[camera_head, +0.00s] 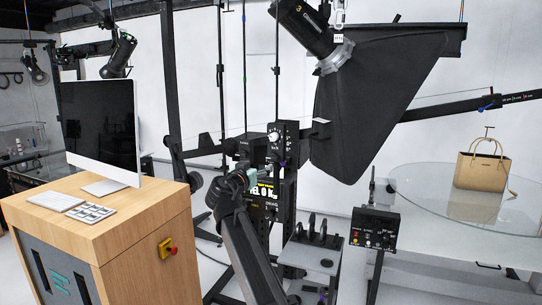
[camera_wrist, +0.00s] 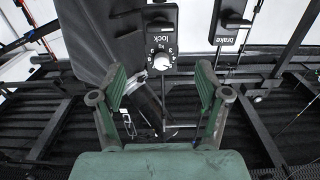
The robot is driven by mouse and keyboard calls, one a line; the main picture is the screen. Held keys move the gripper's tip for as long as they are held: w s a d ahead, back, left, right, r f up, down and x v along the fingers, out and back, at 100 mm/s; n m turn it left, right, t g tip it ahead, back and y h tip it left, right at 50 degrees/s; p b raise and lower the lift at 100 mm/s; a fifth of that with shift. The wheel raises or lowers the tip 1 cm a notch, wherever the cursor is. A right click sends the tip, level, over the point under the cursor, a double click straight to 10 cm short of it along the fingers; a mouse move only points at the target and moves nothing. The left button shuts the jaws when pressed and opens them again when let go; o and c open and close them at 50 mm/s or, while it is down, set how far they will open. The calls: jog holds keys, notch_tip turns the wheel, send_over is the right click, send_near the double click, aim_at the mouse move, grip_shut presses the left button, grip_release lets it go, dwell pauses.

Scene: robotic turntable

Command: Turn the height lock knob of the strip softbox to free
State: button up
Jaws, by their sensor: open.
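In the wrist view, a round white knob (camera_wrist: 162,62) sits on a dark plate (camera_wrist: 160,25) marked "lock", with small markings around the knob. My gripper (camera_wrist: 161,85) is open and empty, its two green finger pads spread left and right below the knob, apart from it. In the head view, my gripper (camera_head: 248,178) is in front of the black control column, partly covering a lit display (camera_head: 265,191). A black box with a pale dial (camera_head: 274,137) stands above it; I cannot tell whether this is the same knob. The large black softbox (camera_head: 372,100) hangs at upper right.
A second plate (camera_wrist: 234,30) marked "brake" is right of the lock plate. A wooden cabinet (camera_head: 130,215) with a monitor (camera_head: 100,128) stands left. A glass turntable (camera_head: 420,185) with a tan handbag (camera_head: 482,172) and a small control box (camera_head: 375,228) are right.

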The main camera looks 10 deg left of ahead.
aim_at(271, 157)
jog(key=p+x, duration=0.4)
jog(key=x, duration=0.7)
jog(key=shift+r, duration=0.1)
jog(key=shift+x, duration=0.8)
jog(key=c, duration=1.2)
